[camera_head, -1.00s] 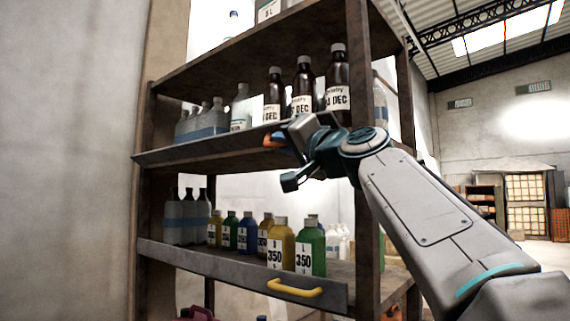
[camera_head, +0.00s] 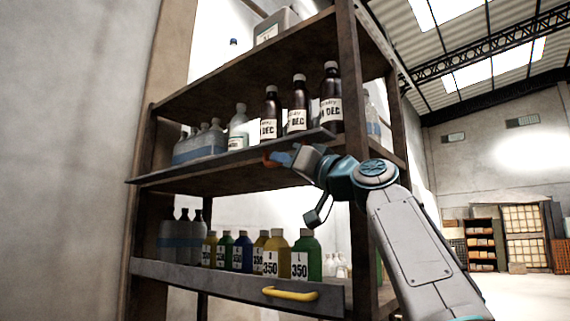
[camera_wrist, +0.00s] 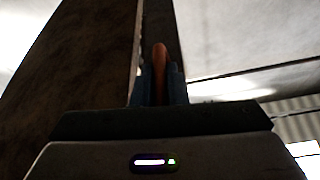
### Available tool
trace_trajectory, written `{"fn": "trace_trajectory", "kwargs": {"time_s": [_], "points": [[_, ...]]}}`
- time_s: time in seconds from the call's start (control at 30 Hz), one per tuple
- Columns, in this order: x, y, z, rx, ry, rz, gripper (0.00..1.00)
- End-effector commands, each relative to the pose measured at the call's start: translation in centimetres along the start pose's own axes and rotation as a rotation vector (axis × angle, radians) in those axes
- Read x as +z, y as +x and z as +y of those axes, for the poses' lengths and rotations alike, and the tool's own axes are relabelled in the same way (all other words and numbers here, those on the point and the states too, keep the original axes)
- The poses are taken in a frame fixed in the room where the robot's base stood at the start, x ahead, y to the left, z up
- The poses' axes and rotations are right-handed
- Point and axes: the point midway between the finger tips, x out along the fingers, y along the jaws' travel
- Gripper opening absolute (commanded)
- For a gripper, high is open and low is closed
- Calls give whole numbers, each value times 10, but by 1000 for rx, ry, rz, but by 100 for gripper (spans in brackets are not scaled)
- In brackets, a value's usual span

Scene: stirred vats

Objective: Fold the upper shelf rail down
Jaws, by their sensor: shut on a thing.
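The upper shelf rail (camera_head: 215,160) is a grey strip along the front of the middle shelf. It tilts outward and shows nearly edge-on in the head view. Its orange handle (camera_head: 270,160) is near the rail's right part, mostly covered by my gripper (camera_head: 279,158). In the wrist view the orange handle (camera_wrist: 160,62) stands between the two dark blue fingers of my gripper (camera_wrist: 160,85), which are shut on it. A dark strip, seemingly the rail (camera_wrist: 163,25), runs up behind the handle.
Several brown bottles (camera_head: 298,118) and clear bottles (camera_head: 205,140) stand behind the rail. The lower shelf rail (camera_head: 215,278) is upright with a yellow handle (camera_head: 290,294), before coloured bottles (camera_head: 306,255). The shelf's right post (camera_head: 351,90) is close to my arm. Open floor lies right.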

Motion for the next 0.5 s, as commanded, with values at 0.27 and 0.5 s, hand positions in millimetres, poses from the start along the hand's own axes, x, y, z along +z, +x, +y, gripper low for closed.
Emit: {"fn": "trace_trajectory", "kwargs": {"time_s": [0.27,0.5], "points": [[0,0,0,-3,-7,1,0],[0,0,0,-3,-7,1,32]]}}
